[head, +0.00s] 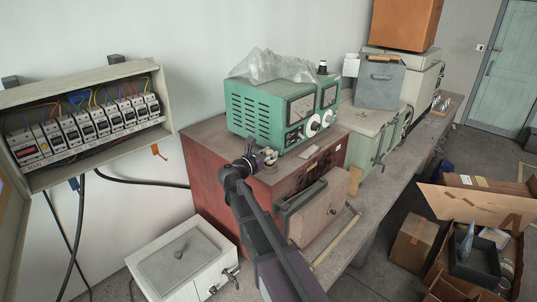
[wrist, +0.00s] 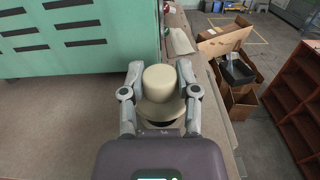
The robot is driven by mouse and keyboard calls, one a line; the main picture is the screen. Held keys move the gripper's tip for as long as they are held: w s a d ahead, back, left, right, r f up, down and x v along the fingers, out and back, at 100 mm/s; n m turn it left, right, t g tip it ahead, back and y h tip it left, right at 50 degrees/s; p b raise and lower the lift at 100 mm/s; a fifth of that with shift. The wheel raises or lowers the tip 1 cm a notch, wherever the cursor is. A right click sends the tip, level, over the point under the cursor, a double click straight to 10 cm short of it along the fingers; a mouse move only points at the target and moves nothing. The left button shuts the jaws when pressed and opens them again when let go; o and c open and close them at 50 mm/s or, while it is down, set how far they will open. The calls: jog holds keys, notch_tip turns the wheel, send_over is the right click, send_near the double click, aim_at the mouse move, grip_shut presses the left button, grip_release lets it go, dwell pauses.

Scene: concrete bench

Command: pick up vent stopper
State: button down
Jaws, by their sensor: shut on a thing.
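The vent stopper (wrist: 159,82) is a cream, round piece with a cylindrical top above a wider flange, seen in the wrist view. My gripper (wrist: 160,92) has one finger on each side of it and is shut on it. The stopper's lower part is partly hidden by the gripper. In the head view my gripper (head: 264,157) is over the top of the red cabinet (head: 222,175), just in front of the green meter unit. The stopper is small and hard to make out there. I cannot tell whether it touches the cabinet top.
The green meter unit (head: 262,107), with plastic sheeting (head: 272,66) on it, stands close behind my gripper. A breaker box (head: 85,120) is on the wall at left. A white box (head: 180,262) stands below. Cardboard boxes (head: 480,205) lie on the floor at right.

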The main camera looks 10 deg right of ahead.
jog(key=shift+r+p, duration=0.4)
jog(key=shift+r, duration=0.35)
jog(key=s+d+r+p, duration=0.1)
jog(key=s, duration=1.5)
